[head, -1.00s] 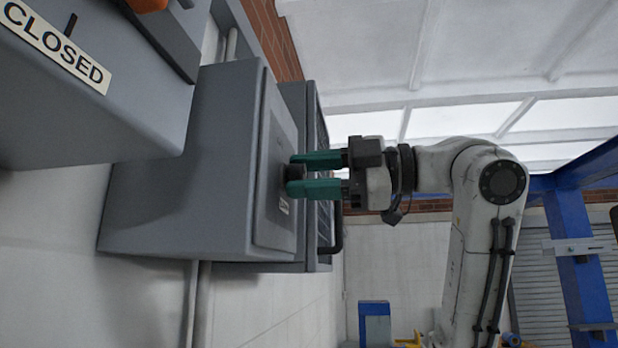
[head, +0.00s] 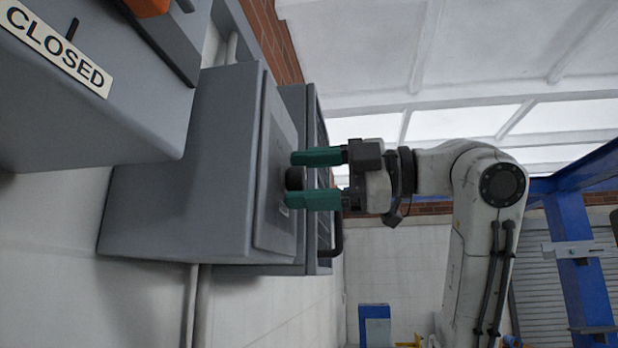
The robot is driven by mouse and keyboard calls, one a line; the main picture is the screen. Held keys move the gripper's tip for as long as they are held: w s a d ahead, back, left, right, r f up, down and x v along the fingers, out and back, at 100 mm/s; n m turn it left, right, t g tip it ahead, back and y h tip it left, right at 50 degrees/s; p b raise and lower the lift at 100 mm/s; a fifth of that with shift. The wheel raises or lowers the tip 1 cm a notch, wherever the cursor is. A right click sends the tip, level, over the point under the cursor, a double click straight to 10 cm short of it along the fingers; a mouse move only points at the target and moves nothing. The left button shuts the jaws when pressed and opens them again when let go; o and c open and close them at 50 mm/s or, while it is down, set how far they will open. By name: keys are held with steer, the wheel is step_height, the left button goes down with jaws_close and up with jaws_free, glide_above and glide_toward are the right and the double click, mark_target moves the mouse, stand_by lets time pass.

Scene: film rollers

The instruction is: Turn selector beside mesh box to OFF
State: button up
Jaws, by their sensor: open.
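The selector is a black round knob (head: 293,178) on the front plate of a grey box (head: 185,205) on the wall. My gripper (head: 300,179) is at the knob, with its two green fingers open, one above and one below it. A gap shows between the knob and the upper finger; whether the lower finger touches it, I cannot tell. A small pale label (head: 284,211) on the plate is too small to read, and the knob's pointer position cannot be made out. Behind is a second grey box with a dark front (head: 322,150), perhaps the mesh box.
A grey housing marked CLOSED (head: 60,48) juts out at the upper left, close to the selector box. A dark handle (head: 337,232) stands out just below my gripper. A blue frame (head: 580,250) is at the right.

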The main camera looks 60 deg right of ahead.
steer(key=b+v, duration=0.3)
steer(key=v, duration=0.7)
steer(key=shift+s, duration=0.4)
steer(key=shift+d, duration=0.15)
